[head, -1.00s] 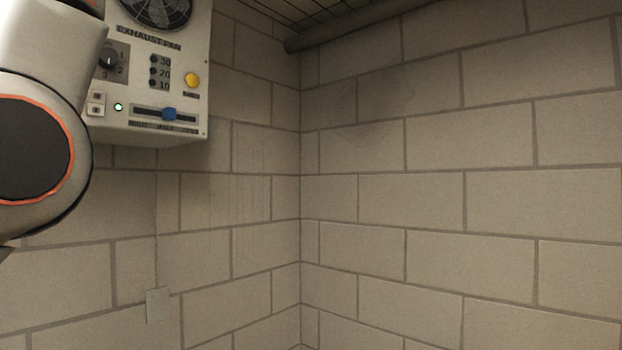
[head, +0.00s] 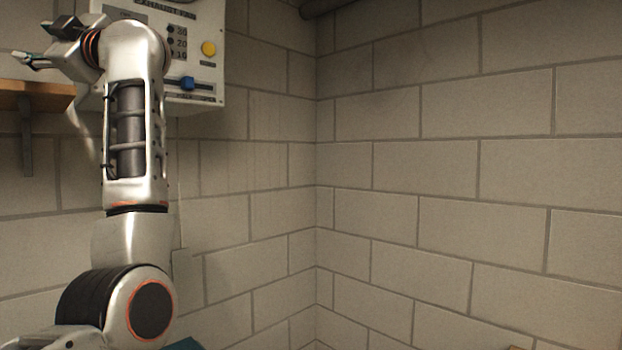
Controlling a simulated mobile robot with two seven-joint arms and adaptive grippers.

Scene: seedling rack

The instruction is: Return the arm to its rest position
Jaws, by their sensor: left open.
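My left arm (head: 132,190) rises from the lower left of the head view and bends over at the top. My left gripper (head: 28,58) points to the left at the upper left, above the end of a wooden shelf. Its fingers are apart and I see nothing between them. My right gripper is not in view.
A white exhaust fan control box (head: 213,90) with a yellow button and a blue slider hangs on the block wall behind my arm, partly hidden. The wooden shelf (head: 35,97) juts in at the left edge. The room corner to the right is clear.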

